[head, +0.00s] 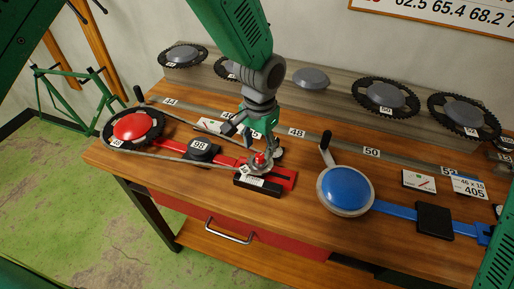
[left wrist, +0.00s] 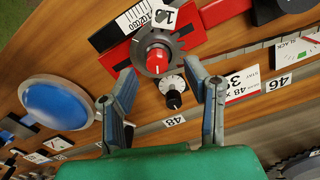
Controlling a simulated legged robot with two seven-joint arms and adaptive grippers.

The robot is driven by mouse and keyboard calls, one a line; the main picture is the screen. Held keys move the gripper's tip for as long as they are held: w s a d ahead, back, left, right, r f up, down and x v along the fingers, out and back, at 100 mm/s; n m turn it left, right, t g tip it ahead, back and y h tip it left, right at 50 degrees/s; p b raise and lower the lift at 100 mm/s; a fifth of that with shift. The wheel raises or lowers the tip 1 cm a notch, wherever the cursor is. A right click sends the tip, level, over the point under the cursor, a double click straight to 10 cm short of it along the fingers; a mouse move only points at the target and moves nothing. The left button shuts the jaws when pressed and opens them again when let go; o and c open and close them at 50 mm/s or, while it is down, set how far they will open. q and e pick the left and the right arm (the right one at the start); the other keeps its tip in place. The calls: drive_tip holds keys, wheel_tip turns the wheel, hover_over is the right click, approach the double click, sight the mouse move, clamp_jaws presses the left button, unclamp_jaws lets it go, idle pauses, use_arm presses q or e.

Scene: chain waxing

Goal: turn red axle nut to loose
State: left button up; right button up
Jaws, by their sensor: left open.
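The red axle nut (head: 259,158) sits on a round metal hub on the red rail, at the near end of the chain. In the left wrist view the red nut (left wrist: 158,61) carries a white line on its face. My left gripper (head: 250,138) comes down from above and is just over the nut. In the left wrist view the left gripper (left wrist: 160,68) is open, with one finger on each side of the nut. I see no clear contact. No loose mark is readable. My right gripper is out of view.
A small dial with a black knob (left wrist: 173,98) is close to the nut. The chain runs to the red-centred chainring (head: 131,127). A blue disc with a crank (head: 345,190) stands to the right on a blue rail. Several chainrings line the back ledge.

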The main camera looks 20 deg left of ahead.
use_arm(q)
drive_tip(key=shift+d+r+p, duration=0.4)
drive_tip(key=shift+d+r, duration=0.05)
drive_tip(key=shift+r, duration=0.15)
drive_tip(key=shift+d+r+p, duration=0.4)
drive_tip(key=shift+r, duration=0.2)
drive_tip(key=shift+d+r, duration=0.15)
drive_tip(key=shift+r, duration=0.1)
drive_tip(key=shift+a+r, duration=0.3)
drive_tip(key=shift+r, duration=0.25)
drive_tip(key=shift+a+r+p, duration=0.3)
drive_tip(key=shift+a+r, duration=0.15)
drive_tip(key=shift+a, duration=0.1)
drive_tip(key=shift+a+r, duration=0.15)
drive_tip(key=shift+r, duration=0.4)
drive_tip(key=r, duration=0.1)
wheel_tip(320, 180, up, 18)
drive_tip(key=f, duration=0.1)
hover_over(259, 155)
drive_tip(key=d, duration=0.2)
drive_tip(key=shift+d+r, duration=0.1)
drive_tip(key=shift+r, duration=0.15)
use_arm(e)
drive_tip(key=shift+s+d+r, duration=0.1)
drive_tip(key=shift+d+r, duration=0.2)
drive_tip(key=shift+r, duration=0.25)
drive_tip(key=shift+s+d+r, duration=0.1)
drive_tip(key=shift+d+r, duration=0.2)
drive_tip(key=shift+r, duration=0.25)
